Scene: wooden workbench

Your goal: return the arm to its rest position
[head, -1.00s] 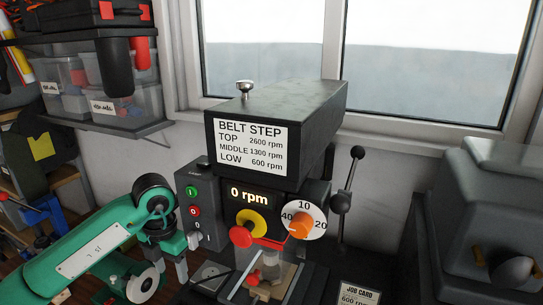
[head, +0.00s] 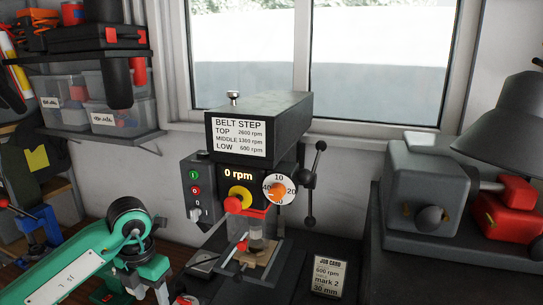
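My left arm, green with a dark round joint, comes in from the lower left. Its gripper (head: 150,292) is low in the head view, left of the drill press (head: 260,130). Its two fingers look apart with nothing seen between them; the tips are close to the bottom edge. The gripper is apart from the grey switch box (head: 196,190) with its green and red buttons and a switch. The display reads 0 rpm. My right gripper is not in view.
A job card (head: 327,277) stands right of the press. A grey machine (head: 430,185), a red object (head: 508,217) and a dark lamp shade (head: 508,125) are at the right. A shelf (head: 100,130) with bins is at upper left. A lever (head: 310,185) sticks out at the press's right.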

